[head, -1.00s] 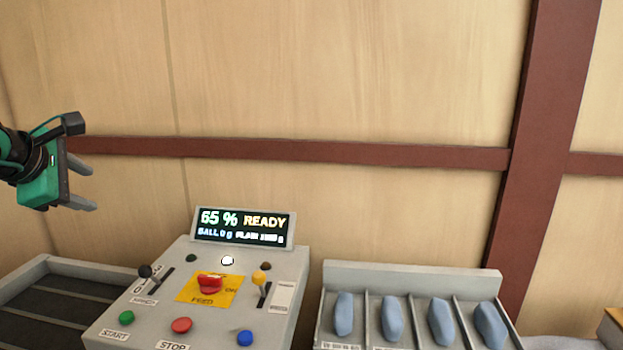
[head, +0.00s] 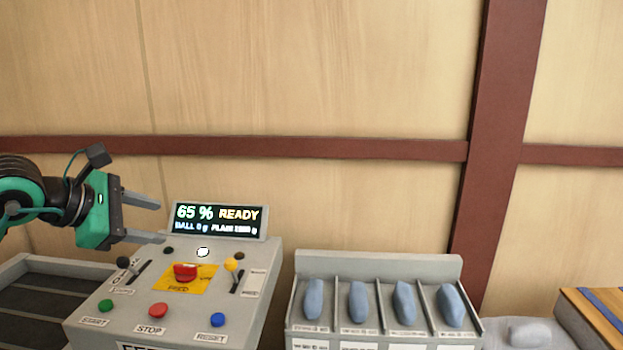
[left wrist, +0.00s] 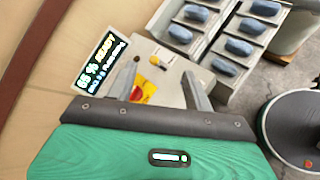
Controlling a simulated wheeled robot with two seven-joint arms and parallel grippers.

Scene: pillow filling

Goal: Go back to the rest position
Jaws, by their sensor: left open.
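My left gripper (head: 150,219) comes in from the left in the head view, green with two grey fingers. It is open and empty, in the air above the left back part of the control panel. In the left wrist view its fingers (left wrist: 162,90) spread apart with the panel beyond them. The panel (head: 180,335) has a display (head: 218,221) reading 65 % READY. It carries a red knob on a yellow plate (head: 205,283), a green button (head: 106,305), a red button (head: 158,310) and a blue button (head: 218,319). My right gripper is not in view.
A grey rack (head: 380,265) with several blue-grey pieces (head: 404,303) in slots stands right of the panel. A grey tray (head: 20,268) lies to its left. The wooden wall (head: 310,70) is behind. A round dark-topped object (left wrist: 290,130) shows at the right in the wrist view.

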